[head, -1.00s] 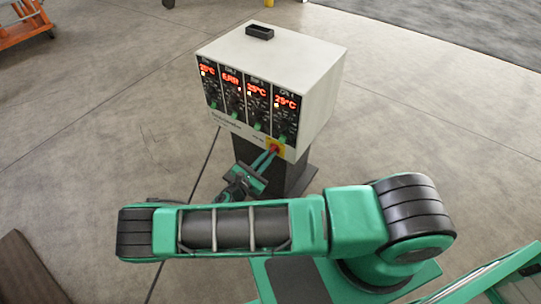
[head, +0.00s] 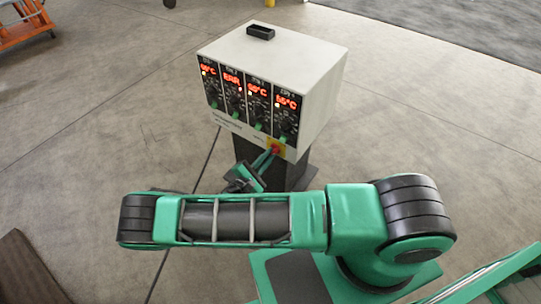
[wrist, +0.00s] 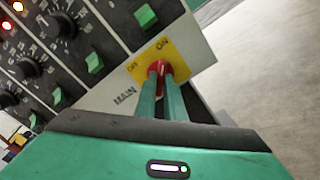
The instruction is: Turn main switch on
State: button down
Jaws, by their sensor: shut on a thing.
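The main switch is a red knob (wrist: 160,66) on a yellow plate (wrist: 180,67) marked OFF and ON, above the word MAIN in the wrist view. In the head view the red switch (head: 276,148) sits at the lower right of the control box's front. My gripper (wrist: 160,73) is shut on the knob, one green finger on each side. The knob's grip seems to point roughly towards the ON mark; the fingers hide part of it. In the head view my gripper (head: 268,158) reaches up to the switch from below.
The white control box (head: 290,50) stands on a dark pedestal (head: 287,172). Its front has several lit red displays and dials, with green rocker switches (wrist: 146,15) close above the main switch. A small black tray (head: 260,32) lies on top. Open floor surrounds it.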

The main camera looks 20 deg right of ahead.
jog(key=shift+w+a, duration=0.15)
jog(key=shift+a, duration=0.05)
jog(key=c, duration=1.8)
grip_release()
jog(key=shift+c, duration=0.2)
jog(key=shift+d, duration=0.1)
jog(key=v, duration=1.1)
jog(key=shift+d, duration=0.1)
